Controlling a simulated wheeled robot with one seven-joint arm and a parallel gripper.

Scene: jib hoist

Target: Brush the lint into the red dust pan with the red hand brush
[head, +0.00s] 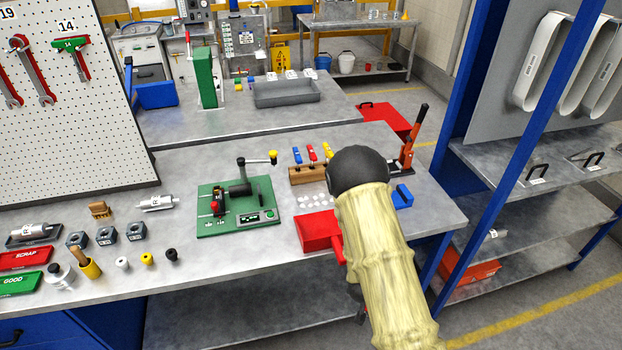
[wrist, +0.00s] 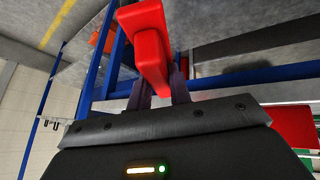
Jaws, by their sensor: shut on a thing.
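The red dust pan (head: 316,232) lies on the front bench near its front edge, its handle partly behind my sleeved arm. White lint (head: 313,201) lies on the bench just behind the pan. In the wrist view my gripper (wrist: 160,88) is shut on a red block-like piece, which I take to be the handle of the red hand brush (wrist: 149,32). Its bristles are not visible.
A green fixture plate (head: 222,222) with a lever stands left of the pan. A wooden block (head: 307,174) with coloured clips is behind the lint. An orange lever tool (head: 411,142) and a blue item (head: 402,196) lie to the right. A blue shelf post (head: 533,145) rises beyond.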

